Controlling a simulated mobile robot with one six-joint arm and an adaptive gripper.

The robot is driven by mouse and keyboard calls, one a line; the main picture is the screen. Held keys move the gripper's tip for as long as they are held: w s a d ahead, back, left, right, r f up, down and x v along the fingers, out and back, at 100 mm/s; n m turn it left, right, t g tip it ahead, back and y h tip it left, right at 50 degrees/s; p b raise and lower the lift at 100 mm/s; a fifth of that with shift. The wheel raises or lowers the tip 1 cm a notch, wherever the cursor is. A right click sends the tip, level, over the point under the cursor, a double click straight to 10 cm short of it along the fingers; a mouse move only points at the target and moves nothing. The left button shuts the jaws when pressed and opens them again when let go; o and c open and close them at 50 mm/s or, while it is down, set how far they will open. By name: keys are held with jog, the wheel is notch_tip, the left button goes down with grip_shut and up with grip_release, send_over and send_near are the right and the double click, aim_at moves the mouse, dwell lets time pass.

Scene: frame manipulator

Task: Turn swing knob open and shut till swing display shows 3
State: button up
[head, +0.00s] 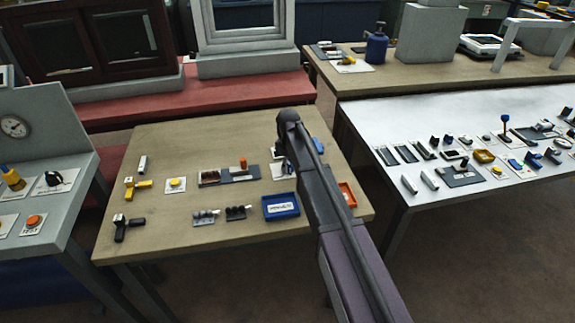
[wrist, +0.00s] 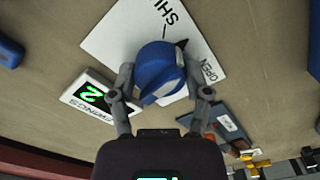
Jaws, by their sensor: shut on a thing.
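The blue swing knob (wrist: 160,70) sits on a white plate (wrist: 113,38) in the wrist view. Part of a word starting "SH" shows at the plate's top edge and "OPEN" at its right. My gripper (wrist: 158,80) is shut on the knob, one finger on each side. The swing display (wrist: 90,95), left of the knob, is lit green and appears to read 2, seen turned. In the head view my arm hides the knob and fingertips.
A grey-blue plate with parts (wrist: 228,130) lies right of my gripper in the wrist view. On the wooden table (head: 150,205), a blue tray (head: 281,205), an orange tray (head: 347,194) and yellow and black fittings stand around my arm. A white table (head: 420,215) with many parts is at right.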

jog(key=n, duration=0.7)
jog(key=shift+s, duration=0.15)
dwell(0.5)
jog(key=o, duration=1.2)
